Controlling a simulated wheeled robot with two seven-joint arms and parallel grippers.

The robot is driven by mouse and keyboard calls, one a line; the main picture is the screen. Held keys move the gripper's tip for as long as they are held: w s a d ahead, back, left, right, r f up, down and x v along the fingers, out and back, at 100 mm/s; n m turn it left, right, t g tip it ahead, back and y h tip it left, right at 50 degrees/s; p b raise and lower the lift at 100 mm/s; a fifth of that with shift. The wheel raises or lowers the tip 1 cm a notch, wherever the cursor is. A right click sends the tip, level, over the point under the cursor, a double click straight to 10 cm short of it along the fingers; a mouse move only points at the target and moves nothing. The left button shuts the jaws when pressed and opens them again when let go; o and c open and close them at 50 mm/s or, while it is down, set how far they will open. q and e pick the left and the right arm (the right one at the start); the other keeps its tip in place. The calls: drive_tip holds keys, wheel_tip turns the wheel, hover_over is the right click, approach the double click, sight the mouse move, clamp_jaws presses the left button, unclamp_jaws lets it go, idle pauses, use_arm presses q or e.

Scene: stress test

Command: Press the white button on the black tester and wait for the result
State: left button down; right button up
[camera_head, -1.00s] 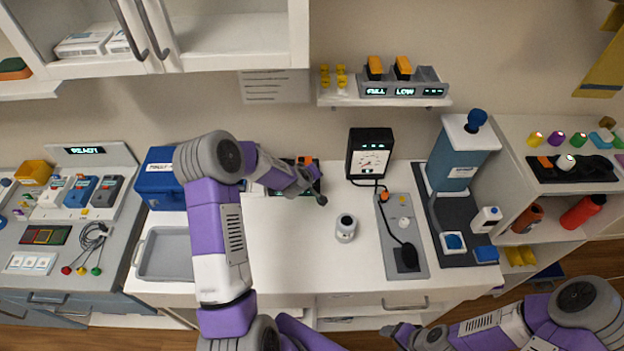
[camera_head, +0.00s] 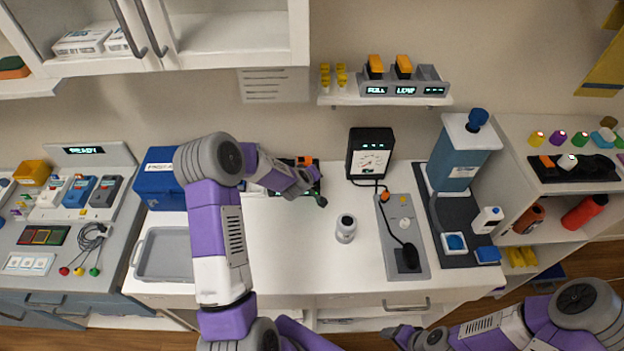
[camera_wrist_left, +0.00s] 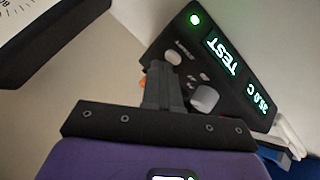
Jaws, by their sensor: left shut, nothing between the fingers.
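The black tester (camera_wrist_left: 222,68) fills the upper right of the left wrist view. In the head view the tester (camera_head: 314,178) is mostly hidden behind my left forearm and hand. My right gripper (camera_head: 390,331) is low at the front, its jaws unclear.
A black gauge box (camera_head: 370,154) stands right of the tester, wired to a grey plate (camera_head: 418,262). A small grey-capped jar (camera_head: 346,229) stands on the white bench. A blue box (camera_head: 158,183) and a grey tray (camera_head: 165,254) are to the left. The bench front centre is clear.

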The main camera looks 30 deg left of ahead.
use_arm(q)
drive_tip(key=shift+r+p, duration=0.55)
drive_tip(key=shift+r, duration=0.3)
drive_tip(key=shift+r, duration=0.1)
drive_tip(key=shift+r+p, duration=1.8)
drive_tip(key=shift+r, duration=0.6)
